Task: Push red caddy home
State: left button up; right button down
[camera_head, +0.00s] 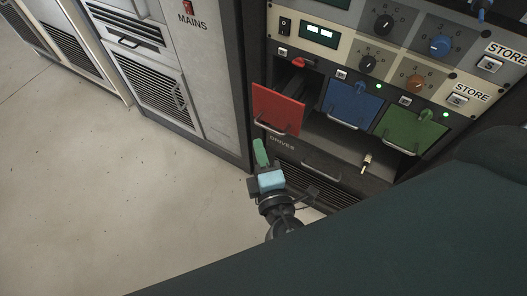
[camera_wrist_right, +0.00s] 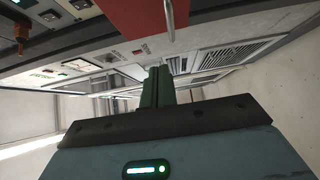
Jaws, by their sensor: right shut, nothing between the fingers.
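The red caddy (camera_head: 278,108) stands out from the left slot of the drives bay, and the dark slot shows behind it. It has a metal bar handle along its lower edge. My right gripper (camera_head: 261,152) is shut and empty, its green fingers together, below and in front of the caddy's lower left part. In the right wrist view the shut fingers (camera_wrist_right: 157,88) point towards the rack, and the red caddy (camera_wrist_right: 145,14) with its handle shows above them, apart from them. My left gripper is not in view.
A blue caddy (camera_head: 352,103) and a green caddy (camera_head: 413,130) sit to the right in the same bay. Below is a dark panel with a handle (camera_head: 320,168). A grey MAINS cabinet (camera_head: 170,85) stands to the left. The floor (camera_head: 130,200) in front is clear.

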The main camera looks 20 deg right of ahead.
jog(key=p, duration=0.1)
send_near(258, 105)
jog(key=w+a, duration=0.2)
jog(key=w, duration=0.2)
jog(key=w+d, duration=0.1)
jog(key=d+p, duration=0.1)
jog(key=shift+w+d, duration=0.3)
jog(key=shift+w, duration=0.05)
jog(key=w+d, duration=0.1)
jog(key=d, duration=0.1)
jog(key=w+d, duration=0.4)
jog(key=shift+d+b, duration=0.2)
jog(key=shift+b, duration=0.2)
jog(key=shift+s, duration=0.1)
